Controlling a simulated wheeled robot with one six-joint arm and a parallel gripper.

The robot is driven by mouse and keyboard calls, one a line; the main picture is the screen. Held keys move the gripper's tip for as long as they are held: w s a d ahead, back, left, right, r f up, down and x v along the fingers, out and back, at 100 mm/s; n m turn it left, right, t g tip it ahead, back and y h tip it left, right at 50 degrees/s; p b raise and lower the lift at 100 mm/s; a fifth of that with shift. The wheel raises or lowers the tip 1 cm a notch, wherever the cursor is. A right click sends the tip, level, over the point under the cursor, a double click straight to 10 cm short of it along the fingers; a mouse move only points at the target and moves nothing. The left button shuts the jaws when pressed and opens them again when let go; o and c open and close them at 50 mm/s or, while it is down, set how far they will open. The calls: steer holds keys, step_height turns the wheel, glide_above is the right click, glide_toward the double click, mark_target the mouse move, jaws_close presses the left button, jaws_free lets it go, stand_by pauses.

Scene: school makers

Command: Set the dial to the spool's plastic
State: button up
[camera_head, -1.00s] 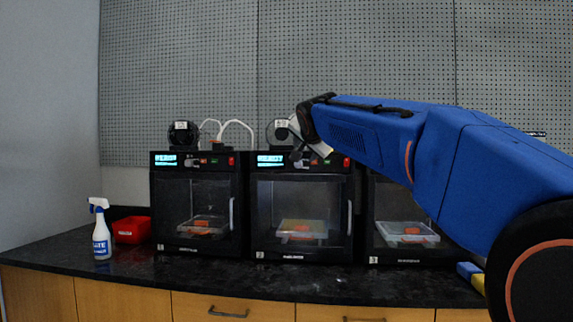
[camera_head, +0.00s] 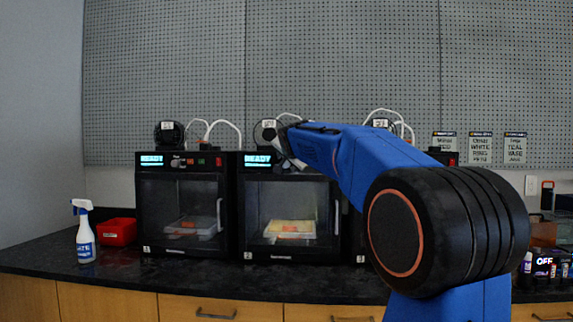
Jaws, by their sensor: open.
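Several black 3D printers stand in a row on the counter. The left printer (camera_head: 181,213) and middle printer (camera_head: 270,190) both have lit displays reading READY. A dark spool (camera_head: 169,134) with a small label sits above the left printer, and another spool (camera_head: 265,132) sits above the middle one. Label text is too small to read. The left printer's dial (camera_head: 176,162) shows beside its display. My gripper (camera_head: 297,163) is at the middle printer's top panel, right of its display, and hides that panel's controls. My arm covers much of the gripper and the third printer; contact cannot be told.
A white spray bottle (camera_head: 84,232) and a red bin (camera_head: 116,232) stand at the counter's left. Sample cards (camera_head: 480,148) hang on the pegboard at right. The counter's front strip is clear.

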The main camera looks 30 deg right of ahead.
mark_target(286, 164)
steer(key=shift+x, duration=1.2)
steer(key=c, duration=1)
steer(key=shift+c, duration=0.2)
steer(key=n, duration=0.1)
steer(key=n+g+h, duration=0.1)
steer(key=n, duration=0.1)
steer(key=n+h, duration=0.1)
steer(key=shift+w+a+r+g, duration=0.1)
steer(key=shift+w+a+g, duration=0.15)
steer(key=shift+g, duration=0.15)
steer(key=n+g+h, duration=0.1)
steer(key=n+h, duration=0.1)
steer(key=n, duration=0.2)
steer(key=shift+a, duration=0.15)
